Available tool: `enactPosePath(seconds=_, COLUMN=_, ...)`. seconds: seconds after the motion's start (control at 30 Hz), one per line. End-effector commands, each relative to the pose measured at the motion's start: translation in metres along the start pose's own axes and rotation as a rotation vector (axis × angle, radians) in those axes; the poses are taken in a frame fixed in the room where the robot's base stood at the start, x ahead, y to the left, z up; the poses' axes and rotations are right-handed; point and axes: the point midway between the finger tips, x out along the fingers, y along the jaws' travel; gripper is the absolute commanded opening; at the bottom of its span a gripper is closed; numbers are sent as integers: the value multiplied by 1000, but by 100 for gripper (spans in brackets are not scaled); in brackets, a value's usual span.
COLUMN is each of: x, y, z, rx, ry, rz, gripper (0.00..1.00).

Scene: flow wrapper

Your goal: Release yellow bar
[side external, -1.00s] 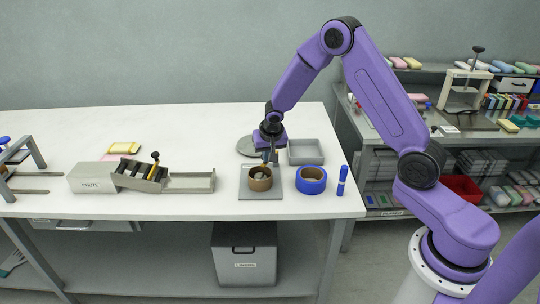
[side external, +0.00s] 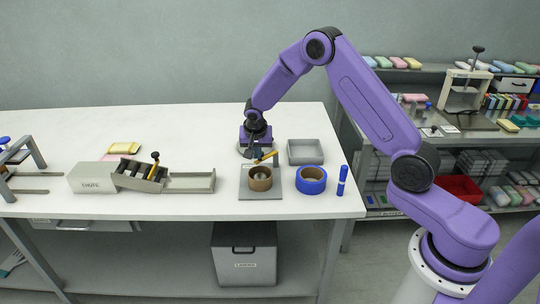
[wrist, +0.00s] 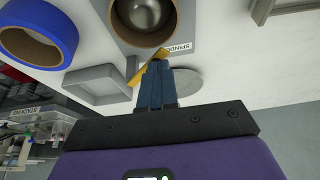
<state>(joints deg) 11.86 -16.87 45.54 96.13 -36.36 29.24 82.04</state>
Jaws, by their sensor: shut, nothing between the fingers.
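A yellow bar (side external: 267,157) sits tilted just behind the brown roll (side external: 260,184), beside my gripper's fingertips. In the wrist view the yellow bar (wrist: 150,56) shows at the far end of the fingers, partly hidden by them. My gripper (side external: 257,159) points down behind the roll; its fingers (wrist: 155,68) are together with nothing between them. Whether the fingertips touch the bar I cannot tell. The brown roll (wrist: 117,15) stands around a shiny metal hub (wrist: 145,12) on a grey plate (side external: 260,197) labelled as a spindle.
A blue roll (side external: 311,186) and a blue marker (side external: 342,182) stand to the right. A grey tray (side external: 318,160) lies behind them, and a grey disc (wrist: 183,80) is near my gripper. A grey wrapper unit (side external: 93,180) and a channel (side external: 190,188) are at left.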

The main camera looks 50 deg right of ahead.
Motion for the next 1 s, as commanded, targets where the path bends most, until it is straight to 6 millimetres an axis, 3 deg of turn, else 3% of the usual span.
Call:
enactPosePath(seconds=0.3, x=10, y=-23, z=-20, rx=284, ry=-1, rz=115, gripper=0)
enactPosePath(seconds=0.7, x=21, y=-36, z=-46, rx=574, ry=-1, rz=230, gripper=0)
enactPosePath(seconds=1.0, x=24, y=-38, z=-58, rx=599, ry=-1, rz=243, gripper=0)
